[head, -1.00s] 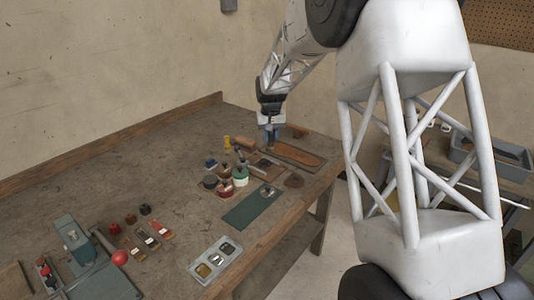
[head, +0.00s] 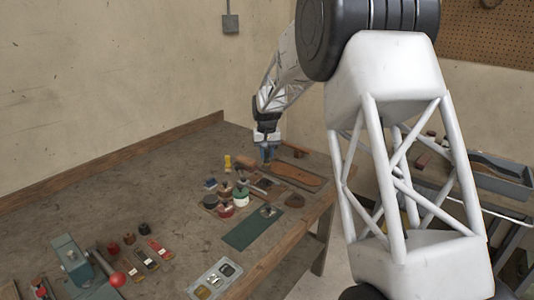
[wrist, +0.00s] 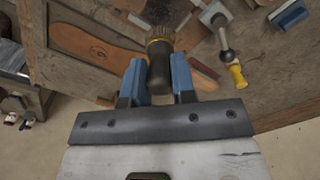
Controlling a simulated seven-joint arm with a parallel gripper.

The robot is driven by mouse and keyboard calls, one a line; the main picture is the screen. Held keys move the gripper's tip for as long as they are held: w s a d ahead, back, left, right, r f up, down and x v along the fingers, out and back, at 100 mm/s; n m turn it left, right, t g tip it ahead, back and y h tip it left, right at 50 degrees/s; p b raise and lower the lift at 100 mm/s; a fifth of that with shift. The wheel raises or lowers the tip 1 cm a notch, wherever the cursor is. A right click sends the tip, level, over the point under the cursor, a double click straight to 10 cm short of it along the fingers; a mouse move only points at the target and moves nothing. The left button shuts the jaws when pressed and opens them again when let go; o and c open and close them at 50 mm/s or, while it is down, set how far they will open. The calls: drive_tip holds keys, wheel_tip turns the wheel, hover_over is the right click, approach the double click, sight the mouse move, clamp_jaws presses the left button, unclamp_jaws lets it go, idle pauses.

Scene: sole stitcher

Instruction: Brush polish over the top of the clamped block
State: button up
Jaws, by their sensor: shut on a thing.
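My gripper (wrist: 158,72), with two blue fingers, is shut on a brush (wrist: 159,58) with a dark handle and a brass-coloured ferrule. The bristles point away from the gripper in the wrist view. In the head view my gripper (head: 267,150) is above the far right part of the workbench, beside a long brown sole-shaped piece (head: 297,177). The brush is too small there to make out. Several small round pots (head: 225,210) stand left of the gripper, possibly holding polish. A teal device (head: 71,255) stands at the near left. I cannot tell which thing is the clamped block.
A dark green mat (head: 253,229) lies near the bench's front edge. A grey tray (head: 215,279) is nearer the camera. A red ball knob (head: 117,280) and small tools are at the left. The back left of the bench (head: 130,200) is clear.

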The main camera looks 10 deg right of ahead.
sight(265, 168)
drive_tip(key=shift+f, duration=2.9)
drive_tip(key=shift+w+a+f, duration=0.15)
drive_tip(key=shift+w+f, duration=0.05)
drive_tip(key=shift+f, duration=0.3)
drive_tip(key=shift+w+a+f, duration=0.15)
drive_tip(key=shift+f, duration=0.3)
drive_tip(key=shift+w+a, duration=1.05)
drive_tip(key=shift+w, duration=0.15)
drive_tip(key=shift+s+d, duration=1.4)
drive_tip(key=shift+s, duration=0.2)
drive_tip(key=shift+s+a+f, duration=0.1)
drive_tip(key=shift+s+a, duration=0.1)
drive_tip(key=shift+a, duration=0.35)
drive_tip(key=shift+w+a, duration=0.2)
drive_tip(key=shift+w, duration=0.1)
drive_tip(key=shift+w+a, duration=1.05)
drive_tip(key=shift+w, duration=0.05)
drive_tip(key=shift+s+d, duration=1.35)
drive_tip(key=shift+s, duration=0.1)
drive_tip(key=shift+r, duration=4.1)
